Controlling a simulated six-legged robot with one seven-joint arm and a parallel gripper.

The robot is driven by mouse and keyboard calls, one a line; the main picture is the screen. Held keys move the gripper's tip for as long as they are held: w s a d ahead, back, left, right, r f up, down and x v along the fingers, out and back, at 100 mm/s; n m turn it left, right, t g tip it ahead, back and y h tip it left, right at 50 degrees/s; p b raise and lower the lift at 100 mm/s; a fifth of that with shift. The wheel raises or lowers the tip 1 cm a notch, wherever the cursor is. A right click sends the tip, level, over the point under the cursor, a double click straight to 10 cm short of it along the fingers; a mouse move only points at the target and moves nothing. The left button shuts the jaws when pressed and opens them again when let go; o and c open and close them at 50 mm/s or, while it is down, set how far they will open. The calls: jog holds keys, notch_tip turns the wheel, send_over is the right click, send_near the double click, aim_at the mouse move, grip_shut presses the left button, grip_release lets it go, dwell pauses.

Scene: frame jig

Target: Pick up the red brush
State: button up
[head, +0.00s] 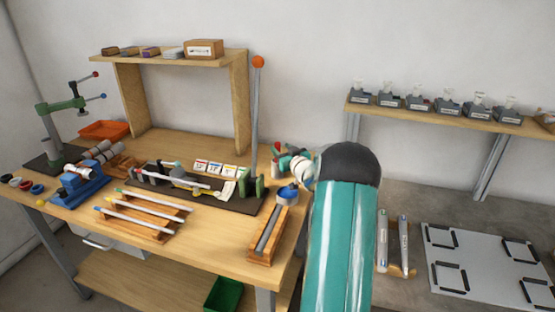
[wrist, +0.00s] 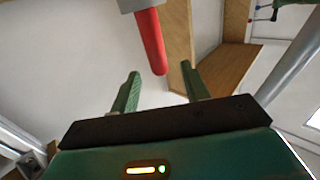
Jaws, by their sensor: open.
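In the wrist view, a red handle (wrist: 149,40) with a grey block at its upper end looks like the red brush; its top is cut off by the frame edge. Its rounded red end points down toward the gap between the fingers. My gripper (wrist: 162,84) is open, its two green fingers apart with nothing between them. In the head view, my gripper (head: 281,159) is at the right end of the bench, partly hidden by my arm. A small red bit (head: 277,146) shows beside it; I cannot tell whether it is the brush.
The wooden bench (head: 215,262) holds a dark jig board, a wooden rack with rods (head: 140,213), a wooden channel block (head: 268,237) and a blue vise (head: 80,188). A post with an orange ball (head: 258,62) stands close to my gripper. An overhead shelf (head: 130,56) spans the back.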

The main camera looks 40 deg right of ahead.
aim_at(279, 145)
jog(key=x, duration=0.4)
jog(key=shift+d, duration=0.1)
grip_shut()
jog(key=shift+r, duration=0.15)
